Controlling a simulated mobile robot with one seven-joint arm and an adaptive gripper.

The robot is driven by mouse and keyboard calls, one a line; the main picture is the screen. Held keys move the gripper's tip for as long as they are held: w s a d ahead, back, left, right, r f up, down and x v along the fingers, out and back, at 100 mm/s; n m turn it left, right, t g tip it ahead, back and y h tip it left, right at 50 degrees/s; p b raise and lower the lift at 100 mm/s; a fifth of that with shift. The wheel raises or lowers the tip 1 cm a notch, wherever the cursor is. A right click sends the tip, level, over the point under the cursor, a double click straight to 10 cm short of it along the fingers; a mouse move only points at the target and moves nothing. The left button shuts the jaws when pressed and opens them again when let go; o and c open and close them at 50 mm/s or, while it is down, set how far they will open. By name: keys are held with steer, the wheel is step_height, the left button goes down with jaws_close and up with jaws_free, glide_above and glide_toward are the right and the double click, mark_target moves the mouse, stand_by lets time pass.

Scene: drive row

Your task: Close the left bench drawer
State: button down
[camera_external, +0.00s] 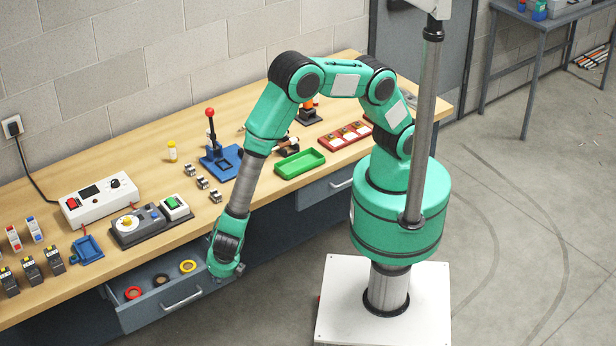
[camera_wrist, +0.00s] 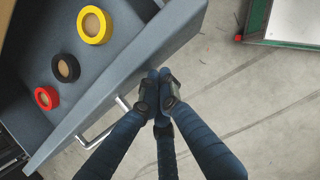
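The left bench drawer (camera_external: 160,301) is pulled open below the bench top at the lower left. Its grey front and bar handle (camera_external: 182,299) face the room. It holds a red tape roll (camera_wrist: 46,97), a black one (camera_wrist: 66,67) and a yellow one (camera_wrist: 95,25). My gripper (camera_wrist: 160,88) shows in the wrist view with its dark fingertips together and nothing visible between them. The tips are close by the outer side of the drawer front, right of the handle; I cannot tell if they touch it.
The wooden bench top (camera_external: 130,190) carries a white power box (camera_external: 95,198), a green tray (camera_external: 300,163) and several small parts. Another drawer (camera_external: 330,187) right of the open one looks closed. The concrete floor in front is clear apart from my base.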

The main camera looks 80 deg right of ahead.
steer(key=p, duration=0.2)
glide_above(196, 262)
steer(key=shift+s+a, duration=0.25)
steer(key=shift+a, duration=0.1)
steer(key=shift+s+a, duration=1.6)
steer(key=p+v, duration=0.2)
steer(key=v, duration=0.7)
steer(key=shift+r, duration=0.45)
steer(key=shift+r, duration=0.1)
